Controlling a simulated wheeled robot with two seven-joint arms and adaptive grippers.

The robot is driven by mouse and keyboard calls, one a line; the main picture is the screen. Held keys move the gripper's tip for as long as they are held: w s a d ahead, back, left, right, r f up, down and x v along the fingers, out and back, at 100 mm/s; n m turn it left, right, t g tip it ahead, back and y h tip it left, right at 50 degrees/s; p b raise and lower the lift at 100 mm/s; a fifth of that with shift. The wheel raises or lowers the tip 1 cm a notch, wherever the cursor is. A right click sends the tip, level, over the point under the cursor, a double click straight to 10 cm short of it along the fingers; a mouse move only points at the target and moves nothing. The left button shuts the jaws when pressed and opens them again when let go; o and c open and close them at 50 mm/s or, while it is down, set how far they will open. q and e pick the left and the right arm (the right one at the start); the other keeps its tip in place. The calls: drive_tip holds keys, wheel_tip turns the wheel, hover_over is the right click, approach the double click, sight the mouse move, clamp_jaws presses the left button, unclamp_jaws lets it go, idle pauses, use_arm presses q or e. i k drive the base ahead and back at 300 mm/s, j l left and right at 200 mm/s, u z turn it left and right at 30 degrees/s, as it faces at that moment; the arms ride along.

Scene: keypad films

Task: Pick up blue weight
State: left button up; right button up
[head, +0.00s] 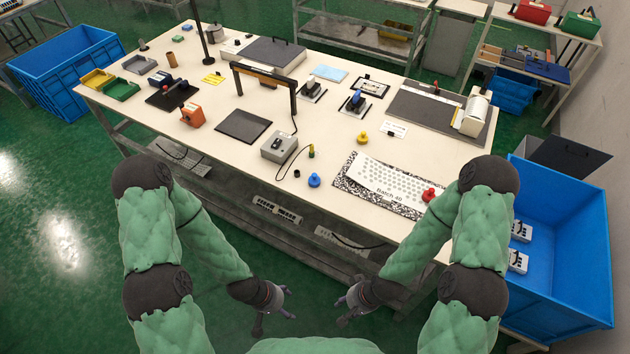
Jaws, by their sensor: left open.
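The blue weight (314,180) stands upright on the cream workbench (225,165), close to its front edge. It has a round knob on a wider base. My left gripper (276,318) is open and empty, in front of the bench and below the weight in the picture. My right gripper (342,311) looks open and empty, also in front of the bench, to the right of my left one. Neither gripper touches the weight.
A grey box (279,147) with a cable, a small green-and-yellow piece (311,151) and a speckled board (345,184) with a keypad sheet (388,184) surround the weight. A red weight (429,195) and a yellow weight (362,138) stand further right. A blue bin (560,262) is at the right.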

sight(314, 181)
drive_tip(key=z, duration=0.4)
drive_tip(key=i+j+z, duration=0.1)
drive_tip(key=z, duration=0.35)
drive_tip(key=j+z, duration=0.3)
drive_tip(key=z, duration=0.15)
drive_tip(key=j+z, duration=0.2)
drive_tip(key=z, duration=0.25)
drive_tip(key=j+z, duration=0.25)
drive_tip(key=z, duration=0.2)
